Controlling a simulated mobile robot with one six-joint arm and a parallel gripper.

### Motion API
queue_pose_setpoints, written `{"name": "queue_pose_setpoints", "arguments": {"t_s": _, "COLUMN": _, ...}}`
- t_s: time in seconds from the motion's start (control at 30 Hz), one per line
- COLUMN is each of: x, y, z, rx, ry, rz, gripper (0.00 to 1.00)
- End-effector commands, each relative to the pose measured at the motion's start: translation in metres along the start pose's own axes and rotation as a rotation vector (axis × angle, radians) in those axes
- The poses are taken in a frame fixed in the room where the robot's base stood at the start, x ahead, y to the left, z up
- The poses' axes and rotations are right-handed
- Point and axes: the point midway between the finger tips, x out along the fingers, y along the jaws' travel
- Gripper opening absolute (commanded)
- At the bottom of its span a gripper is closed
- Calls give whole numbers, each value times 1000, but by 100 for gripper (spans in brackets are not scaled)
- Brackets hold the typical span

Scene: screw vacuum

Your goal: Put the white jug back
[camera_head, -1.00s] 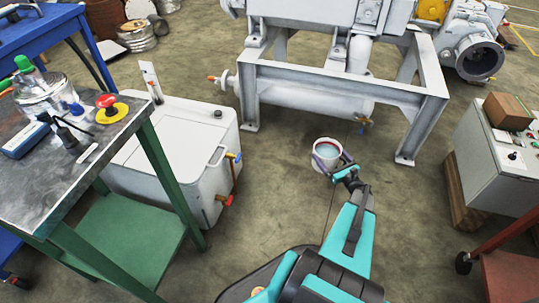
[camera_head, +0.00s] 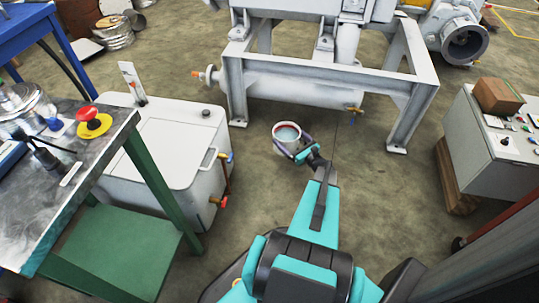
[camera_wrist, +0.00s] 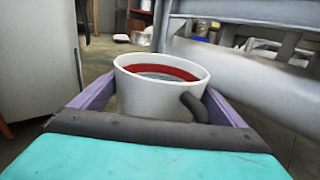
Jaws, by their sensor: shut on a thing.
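The white jug (camera_head: 287,142) is upright in my gripper (camera_head: 296,151), in front of the grey machine frame in the head view. In the wrist view the jug (camera_wrist: 150,98) sits between the two purple fingers of my gripper (camera_wrist: 160,105). It has a red band inside the rim, pale liquid-like contents and a dark handle at the right. The jug's underside is hidden in the wrist view, and I cannot tell how high it is above the floor.
A green-legged workbench (camera_head: 85,190) is nearer left. The grey machine (camera_head: 300,90) has a brass valve (camera_head: 355,110) behind the jug. A grey control box (camera_head: 490,140) stands right. Floor between is clear.

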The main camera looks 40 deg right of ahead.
Motion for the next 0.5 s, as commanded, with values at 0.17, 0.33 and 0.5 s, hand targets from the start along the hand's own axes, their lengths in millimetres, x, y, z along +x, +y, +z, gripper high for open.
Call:
{"name": "queue_pose_setpoints", "arguments": {"t_s": 0.17, "x": -3, "y": -5, "z": 3, "rx": 0, "ry": -6, "rz": -7, "gripper": 33}}
{"name": "queue_pose_setpoints", "arguments": {"t_s": 0.33, "x": -5, "y": -6, "z": 0, "rx": -1, "ry": -5, "rz": -4, "gripper": 33}}
{"name": "queue_pose_setpoints", "arguments": {"t_s": 0.5, "x": -7, "y": 2, "z": -10, "rx": -3, "ry": -6, "rz": 19, "gripper": 33}}
